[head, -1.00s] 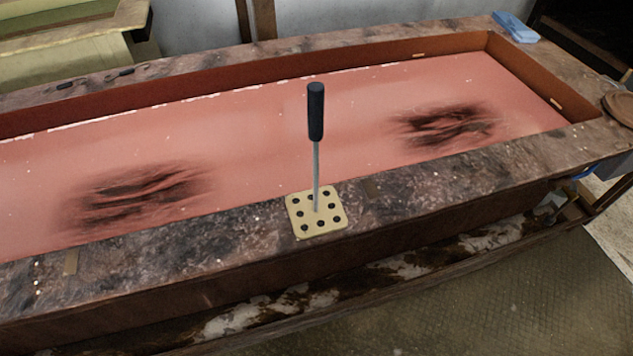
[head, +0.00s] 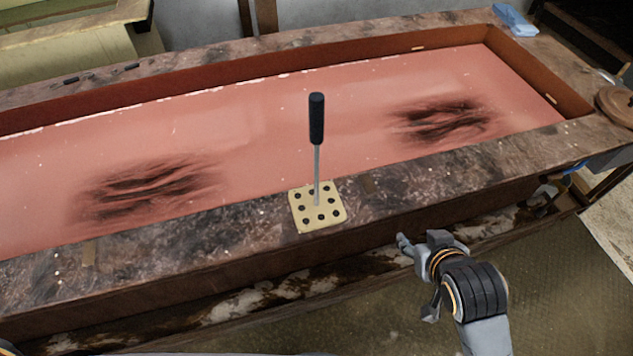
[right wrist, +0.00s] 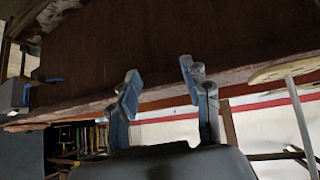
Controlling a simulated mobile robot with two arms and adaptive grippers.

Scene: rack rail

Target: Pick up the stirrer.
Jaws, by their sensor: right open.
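The stirrer has a black handle (head: 316,118) and a thin grey shaft (head: 317,172). It stands upright in a cream block with several dark holes (head: 301,219), on the near rim of the long table. My right gripper (head: 403,243) is in front of the table's near side, to the right of the block and apart from it. In the right wrist view its two fingers (right wrist: 158,92) are spread with nothing between them. A pale plate-like piece and a thin rod (right wrist: 302,125) show at the right of that view. My left gripper is not in view.
The long table has a stone-like rim (head: 170,238) around a sunken pink bed (head: 270,140) with dark patches. A blue item (head: 514,20) lies at the far right corner and a brown round object (head: 617,104) at the right edge. Floor is open at lower right.

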